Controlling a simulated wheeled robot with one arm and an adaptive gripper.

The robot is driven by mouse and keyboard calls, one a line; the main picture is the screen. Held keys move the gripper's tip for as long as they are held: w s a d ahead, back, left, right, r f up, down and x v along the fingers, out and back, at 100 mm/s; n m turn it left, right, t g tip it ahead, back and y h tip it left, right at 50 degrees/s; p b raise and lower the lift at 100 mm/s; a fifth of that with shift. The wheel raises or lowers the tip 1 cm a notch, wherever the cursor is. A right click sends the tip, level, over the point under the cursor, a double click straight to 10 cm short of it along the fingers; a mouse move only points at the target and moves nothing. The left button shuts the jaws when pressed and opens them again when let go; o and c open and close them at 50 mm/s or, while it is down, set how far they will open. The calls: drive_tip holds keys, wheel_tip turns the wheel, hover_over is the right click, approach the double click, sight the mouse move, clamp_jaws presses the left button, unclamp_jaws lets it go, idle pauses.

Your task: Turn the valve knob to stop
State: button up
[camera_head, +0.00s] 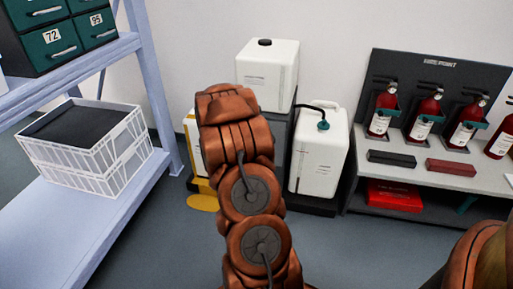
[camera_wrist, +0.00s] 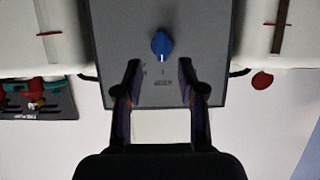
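The valve knob (camera_wrist: 161,44) is blue and sits on a dark grey panel (camera_wrist: 205,25) in the wrist view, with small markings beside it. My gripper (camera_wrist: 160,68) is open and empty. Its two dark fingers stand apart, pointing toward the panel, and the knob shows between and just beyond their tips. I cannot tell the exact distance from the fingertips to the knob; no contact shows. In the head view my arm covers the middle, and neither the knob nor the gripper can be made out.
In the head view, white containers (camera_head: 268,72) and (camera_head: 318,155) stand behind my arm. A shelf with a white crate (camera_head: 125,150) is at left. A bench (camera_head: 480,178) with several fire extinguishers (camera_head: 425,112) is at right. Grey floor (camera_head: 370,250) lies open in front.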

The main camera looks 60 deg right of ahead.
drive_tip(key=shift+v, duration=2.45)
drive_tip(key=shift+r, duration=0.1)
